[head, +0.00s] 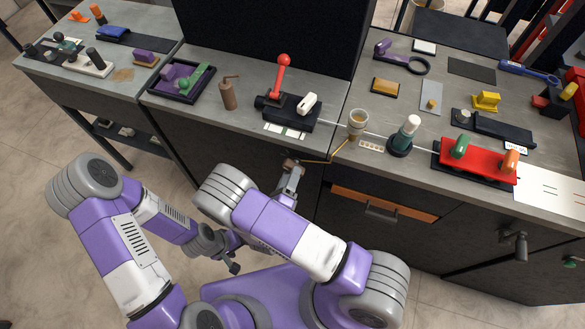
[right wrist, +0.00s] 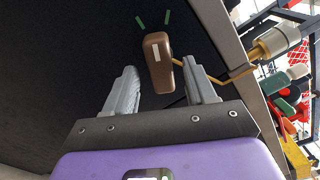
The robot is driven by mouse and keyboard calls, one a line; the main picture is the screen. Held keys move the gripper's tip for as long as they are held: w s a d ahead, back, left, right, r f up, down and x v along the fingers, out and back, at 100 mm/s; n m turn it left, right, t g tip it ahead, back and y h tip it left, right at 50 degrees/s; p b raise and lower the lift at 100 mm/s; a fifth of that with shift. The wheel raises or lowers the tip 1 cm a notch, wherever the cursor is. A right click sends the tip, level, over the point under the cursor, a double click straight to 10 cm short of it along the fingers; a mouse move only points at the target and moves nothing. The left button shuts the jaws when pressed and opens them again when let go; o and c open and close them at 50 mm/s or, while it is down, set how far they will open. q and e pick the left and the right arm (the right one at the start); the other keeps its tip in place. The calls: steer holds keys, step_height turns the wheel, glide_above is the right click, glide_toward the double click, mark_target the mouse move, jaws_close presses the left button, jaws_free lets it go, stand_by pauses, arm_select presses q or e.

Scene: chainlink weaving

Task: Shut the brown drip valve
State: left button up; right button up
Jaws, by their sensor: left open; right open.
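The brown drip valve (right wrist: 157,62) is a rounded brown handle with a pale mark, in front of a dark cabinet face. It sits at the end of a thin yellow pipe (right wrist: 236,77); two green marks (right wrist: 154,20) lie just beyond it. My right gripper (right wrist: 161,72) is open, its fingertips either side of the handle's near end with gaps visible. In the head view my right gripper (head: 291,172) is below the counter edge and largely covers the valve. My left gripper (head: 234,267) is low and left, open and away from the valve.
The yellow pipe climbs to a cup-like funnel (head: 358,121) at the counter edge. Above are a black device with a red lever (head: 282,78), a dark bottle with a pale top (head: 405,135) and a red tray (head: 475,162). A drawer handle (head: 381,210) protrudes to the right.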

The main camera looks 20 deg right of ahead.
arm_select(q)
steer(key=shift+w+d, duration=0.1)
steer(key=shift+w, duration=0.15)
arm_select(e)
steer(key=shift+w+d, duration=0.35)
steer(key=shift+w, duration=0.1)
jaws_close()
arm_select(q)
steer(key=shift+f, duration=0.1)
arm_select(e)
steer(key=shift+m, duration=0.5)
arm_select(q)
step_height(320, 180, down, 3)
steer(key=b, duration=0.3)
arm_select(e)
steer(key=m, duration=1)
